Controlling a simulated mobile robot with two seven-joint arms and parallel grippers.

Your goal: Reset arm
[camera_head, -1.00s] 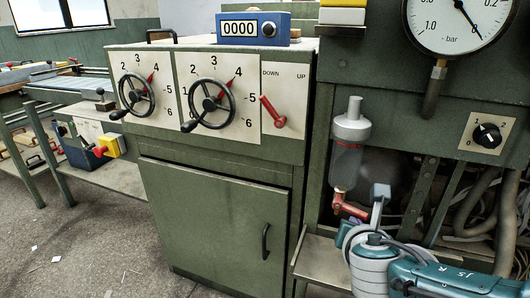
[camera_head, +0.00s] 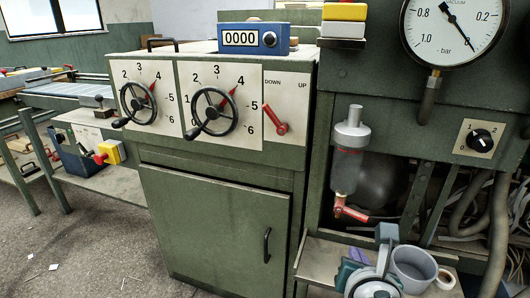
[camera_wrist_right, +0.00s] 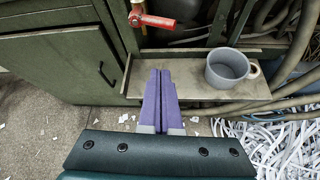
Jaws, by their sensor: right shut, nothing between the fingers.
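My right gripper (camera_head: 351,270) is low at the bottom of the head view, in front of the small shelf under the filter bowl. In the right wrist view its two purple fingers (camera_wrist_right: 160,76) are pressed together with nothing between them, and their tips overlap the shelf's front edge in the picture. A grey mug (camera_head: 412,268) stands on the shelf to the right of the gripper, apart from it; it also shows in the wrist view (camera_wrist_right: 227,69). My left gripper is not in view.
The shelf (camera_wrist_right: 190,97) is next to the green cabinet (camera_head: 215,225). A filter bowl (camera_head: 347,160) with a red valve lever (camera_head: 352,213) hangs above it. Hoses (camera_head: 497,225) run at the right. Paper shreds (camera_wrist_right: 285,145) lie on the floor below.

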